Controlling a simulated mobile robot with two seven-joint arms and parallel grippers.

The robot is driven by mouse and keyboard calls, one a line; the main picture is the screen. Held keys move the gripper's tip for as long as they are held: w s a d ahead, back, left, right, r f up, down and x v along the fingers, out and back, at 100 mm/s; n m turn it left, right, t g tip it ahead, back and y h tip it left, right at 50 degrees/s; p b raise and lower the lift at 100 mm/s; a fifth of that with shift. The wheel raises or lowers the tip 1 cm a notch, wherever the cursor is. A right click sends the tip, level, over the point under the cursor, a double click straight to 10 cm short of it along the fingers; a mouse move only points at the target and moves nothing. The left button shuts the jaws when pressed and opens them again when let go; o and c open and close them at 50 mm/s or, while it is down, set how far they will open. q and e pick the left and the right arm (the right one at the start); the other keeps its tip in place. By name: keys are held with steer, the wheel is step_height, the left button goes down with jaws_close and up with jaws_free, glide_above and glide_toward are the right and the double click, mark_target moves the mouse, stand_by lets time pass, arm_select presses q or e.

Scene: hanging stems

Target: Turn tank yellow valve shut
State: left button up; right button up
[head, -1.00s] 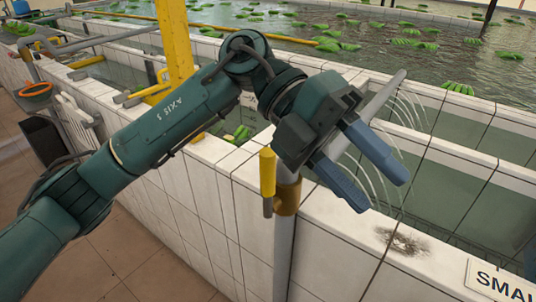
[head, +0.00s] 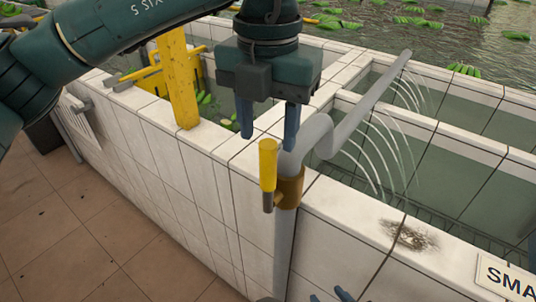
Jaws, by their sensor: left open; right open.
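The yellow valve handle (head: 268,165) stands upright, beside and in line with the vertical grey pipe (head: 284,245). It joins a brass valve body (head: 289,192) on that pipe. Above the valve the pipe bends over the tank wall into a spout (head: 365,95), and thin water streams fall from it. My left gripper (head: 268,138) points down, open, with its blue fingers just above the handle's top, one to each side in the picture. I cannot tell its depth from the handle; no contact shows. Only the blue fingertips of my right gripper (head: 330,296) show at the bottom edge, apart.
White tiled tank walls (head: 345,215) run behind and beside the pipe. A yellow post (head: 178,80) rises left of my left gripper. A sign (head: 508,278) sits at lower right. Green bunches float in the water behind. The tiled floor (head: 110,225) at left is clear.

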mark_target(268, 159)
arm_select(q)
step_height(268, 159, down, 6)
steer(key=shift+r, duration=0.1)
steer(key=shift+c, duration=0.4)
jaws_close()
stand_by(0.3)
